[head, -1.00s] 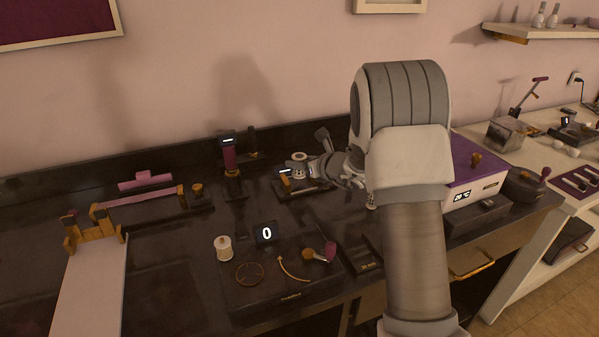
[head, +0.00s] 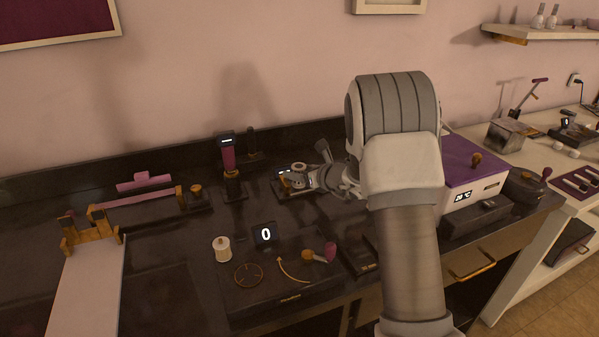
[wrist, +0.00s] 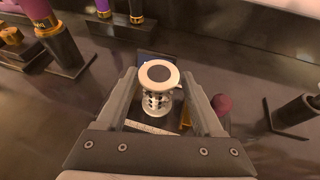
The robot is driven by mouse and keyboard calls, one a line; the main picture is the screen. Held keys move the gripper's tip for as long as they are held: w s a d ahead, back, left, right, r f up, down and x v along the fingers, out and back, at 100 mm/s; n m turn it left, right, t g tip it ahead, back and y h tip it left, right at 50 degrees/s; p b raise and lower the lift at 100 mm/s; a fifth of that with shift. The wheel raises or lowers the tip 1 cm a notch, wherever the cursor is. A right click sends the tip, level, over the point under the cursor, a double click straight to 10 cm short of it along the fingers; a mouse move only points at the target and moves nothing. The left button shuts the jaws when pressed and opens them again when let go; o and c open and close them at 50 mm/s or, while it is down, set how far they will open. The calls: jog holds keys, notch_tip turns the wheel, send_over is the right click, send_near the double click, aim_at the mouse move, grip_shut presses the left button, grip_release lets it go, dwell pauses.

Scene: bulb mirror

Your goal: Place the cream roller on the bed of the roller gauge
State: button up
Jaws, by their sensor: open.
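The cream roller (wrist: 157,80) stands upright between the two fingers of my gripper (wrist: 163,86) in the wrist view. It has a dark round top and an openwork body. My fingers are apart, one on each side of it. In the head view, the roller (head: 299,168) is over the roller gauge (head: 284,194) at the back of the counter, with my gripper (head: 311,179) beside it. The gauge's scale strip (wrist: 148,128) shows below the roller in the wrist view. The roller's foot is partly hidden, so I cannot tell whether it rests on the bed.
A purple-handled stand (head: 231,165) is left of the gauge. A pale spool (head: 222,249) stands in front near a counter display (head: 265,233). A white box with a purple lid (head: 476,155) is right of my arm.

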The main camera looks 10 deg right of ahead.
jog(key=shift+a+r, duration=0.15)
jog(key=shift+r, duration=0.05)
jog(key=p+v, duration=0.1)
jog(key=v, duration=1)
jog(key=s+a+r+n+g+y, duration=0.1)
jog(key=s+a+r+n+g, duration=0.1)
jog(key=s+a+r+n, duration=0.3)
jog(key=s+a+r+n+g+y, duration=0.1)
jog(key=s+a+n+g, duration=0.15)
jog(key=s+n, duration=0.4)
jog(key=s+a+r+n+g, duration=0.2)
jog(key=s+a+r+n, duration=0.25)
jog(key=s, duration=0.25)
jog(key=s+d+n+h, duration=0.4)
jog(key=s+n, duration=0.3)
jog(key=s, duration=0.1)
jog(key=s+d+n+h, duration=0.3)
jog(key=s+n, duration=0.4)
jog(key=n, duration=0.1)
jog(key=shift+s+d+h, duration=0.35)
jog(key=shift+h, duration=0.05)
